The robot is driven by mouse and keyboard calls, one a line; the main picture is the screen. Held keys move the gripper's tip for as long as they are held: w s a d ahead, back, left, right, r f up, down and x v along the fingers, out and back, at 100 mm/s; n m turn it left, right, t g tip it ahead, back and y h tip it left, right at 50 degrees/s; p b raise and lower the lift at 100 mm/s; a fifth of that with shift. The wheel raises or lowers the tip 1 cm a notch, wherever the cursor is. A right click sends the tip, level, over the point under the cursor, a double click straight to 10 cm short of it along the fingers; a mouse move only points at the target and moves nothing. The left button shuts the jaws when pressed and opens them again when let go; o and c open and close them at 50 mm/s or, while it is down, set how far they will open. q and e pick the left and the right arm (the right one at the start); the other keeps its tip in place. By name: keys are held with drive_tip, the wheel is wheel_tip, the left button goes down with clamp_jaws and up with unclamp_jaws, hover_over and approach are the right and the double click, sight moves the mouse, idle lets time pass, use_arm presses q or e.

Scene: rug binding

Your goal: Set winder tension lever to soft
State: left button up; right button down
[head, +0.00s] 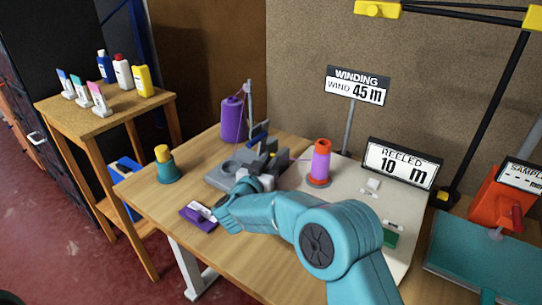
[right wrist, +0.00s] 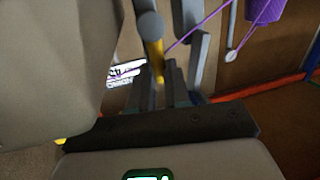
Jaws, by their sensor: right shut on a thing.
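The winder (head: 222,178) is a grey machine on the wooden table, with upright grey plates and a dark blue part on top. My right gripper (head: 256,182) is at its near side, shut on a small part of it. My left gripper is in neither view.
A purple thread cone (head: 232,118) stands behind the winder. An orange-topped purple spool (head: 321,163) stands to its right. Signs read "WIND 45 m" (head: 357,87) and "REELED 10 m" (head: 400,162).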

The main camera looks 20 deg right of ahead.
drive_tip(key=shift+w+a+f+n+g+p, duration=0.1)
drive_tip(key=shift+w+a+n+g+p, duration=0.2)
drive_tip(key=shift+n+p, duration=1.05)
drive_tip(key=shift+w+a+f+n+g+p, duration=0.15)
drive_tip(key=shift+w+a+n+p, duration=0.4)
drive_tip(key=shift+p, duration=1.3)
drive_tip(key=shift+w+a+f+n+g+p, duration=0.1)
drive_tip(key=shift+w+n+g+p, duration=0.15)
drive_tip(key=shift+n+p, duration=1.15)
drive_tip(key=c, duration=1.1)
unclamp_jaws()
drive_tip(key=v, duration=1.6)
drive_tip(key=shift+r+b, duration=0.2)
drive_tip(key=shift+b, duration=0.15)
drive_tip(key=shift+s, duration=0.15)
